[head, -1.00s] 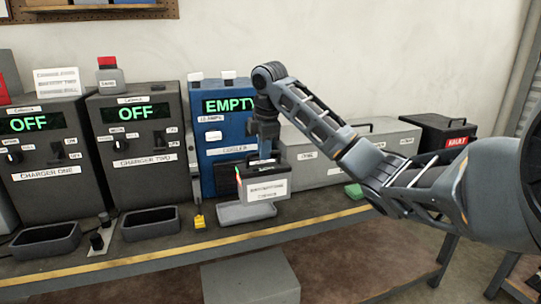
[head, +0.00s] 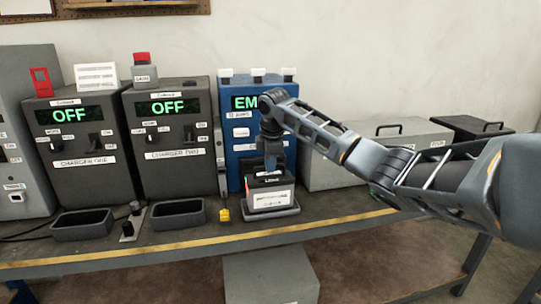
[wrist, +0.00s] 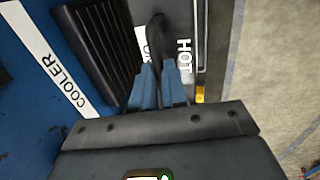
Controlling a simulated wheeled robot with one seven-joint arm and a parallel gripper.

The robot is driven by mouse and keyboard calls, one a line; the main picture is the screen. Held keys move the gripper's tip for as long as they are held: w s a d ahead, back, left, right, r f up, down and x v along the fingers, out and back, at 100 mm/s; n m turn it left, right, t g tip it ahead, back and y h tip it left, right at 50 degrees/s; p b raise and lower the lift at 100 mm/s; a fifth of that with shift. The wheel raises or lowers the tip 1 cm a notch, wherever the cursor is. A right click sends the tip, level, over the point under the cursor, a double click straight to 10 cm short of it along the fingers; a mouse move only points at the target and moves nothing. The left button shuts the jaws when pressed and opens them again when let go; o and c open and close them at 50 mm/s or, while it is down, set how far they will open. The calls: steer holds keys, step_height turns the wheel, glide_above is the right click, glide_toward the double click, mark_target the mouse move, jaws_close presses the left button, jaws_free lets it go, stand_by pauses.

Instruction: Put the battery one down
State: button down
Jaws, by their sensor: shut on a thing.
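The battery (head: 268,198), a dark block with a white label on its front, stands upright at the tray (head: 278,213) in front of the blue cooler (head: 235,150). Its underside is hidden, so I cannot tell whether it bears fully on the tray. My gripper (head: 271,168) points down from above and is shut on the battery's top handle. In the wrist view, the blue fingers of my gripper (wrist: 158,75) close around a dark handle strip. A white strip reading HOT shows beside them. The cooler (wrist: 20,90) fills the left of that view.
Charger one (head: 75,160) and charger two (head: 172,140) both read OFF, with empty black trays (head: 82,226) in front. A small yellow object (head: 224,214) is just left of the cooler tray. Grey boxes (head: 350,165) stand at the right behind my arm.

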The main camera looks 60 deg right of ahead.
steer(key=shift+f, duration=0.4)
steer(key=shift+f, duration=0.1)
steer(key=c, duration=1.2)
jaws_free()
steer(key=shift+f, duration=0.15)
steer(key=shift+o, duration=0.2)
steer(key=v, duration=1.2)
steer(key=shift+b, duration=0.45)
steer(key=shift+a, duration=0.1)
